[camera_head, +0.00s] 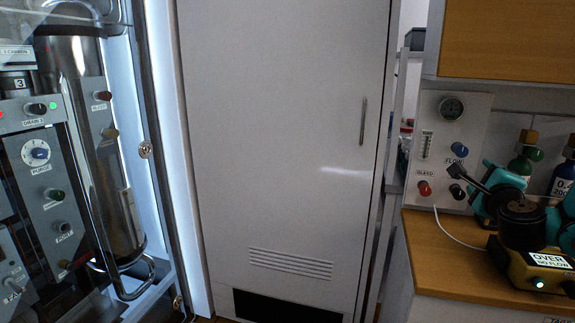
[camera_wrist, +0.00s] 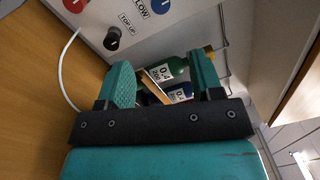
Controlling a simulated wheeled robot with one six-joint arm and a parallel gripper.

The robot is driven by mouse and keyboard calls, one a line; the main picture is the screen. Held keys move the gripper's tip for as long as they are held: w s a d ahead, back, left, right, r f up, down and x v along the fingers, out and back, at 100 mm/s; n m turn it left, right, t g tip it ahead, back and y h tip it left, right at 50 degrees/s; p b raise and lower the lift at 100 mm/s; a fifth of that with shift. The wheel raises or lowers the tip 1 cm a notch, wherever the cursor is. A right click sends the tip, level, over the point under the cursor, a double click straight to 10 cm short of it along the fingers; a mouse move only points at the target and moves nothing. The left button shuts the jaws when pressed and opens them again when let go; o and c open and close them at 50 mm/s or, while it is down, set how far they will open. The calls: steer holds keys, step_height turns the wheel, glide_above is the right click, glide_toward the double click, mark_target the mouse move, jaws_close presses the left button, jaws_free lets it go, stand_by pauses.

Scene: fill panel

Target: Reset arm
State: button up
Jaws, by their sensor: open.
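My gripper (camera_wrist: 163,82) shows in the wrist view with two teal fingers on a black bar, spread apart. No object is clearly held between them. A narrow tan piece shows in the gap; I cannot tell its depth. Beyond the fingers are a green bottle (camera_wrist: 172,68) and a dark blue bottle (camera_wrist: 180,93) with white labels. In the head view, teal and black parts of my arm are at the right, in front of the green bottle (camera_head: 521,165) and blue bottle (camera_head: 562,182), over the wooden counter (camera_head: 440,236).
A white panel (camera_head: 481,128) with a gauge and knobs stands behind the counter. A yellow box (camera_head: 545,272) reading "OVER NO FLOW" sits at the counter's front right. A wooden cabinet (camera_head: 500,42) hangs above. A white door (camera_head: 280,150) and a lit equipment cabinet (camera_head: 40,150) are farther left.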

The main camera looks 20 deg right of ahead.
steer(key=w+a+r+n+g+y+p, duration=0.1)
steer(key=w+a+r+n+y+p, duration=0.15)
steer(key=a+n+y, duration=0.9)
steer(key=w+a+r+n+g+y+p, duration=0.1)
steer(key=a+r+n+y+p, duration=0.45)
steer(key=a, duration=1.15)
steer(key=s+a+n+g+y, duration=0.1)
steer(key=s+a+n+g, duration=0.8)
steer(key=s+a+n, duration=0.35)
steer(key=s+n+g+h+p, duration=0.3)
steer(key=s+n+g, duration=0.1)
steer(key=s, duration=0.8)
steer(key=shift+a+n+g+h, duration=0.3)
steer(key=shift+a+n, duration=0.05)
steer(key=shift+n, duration=0.4)
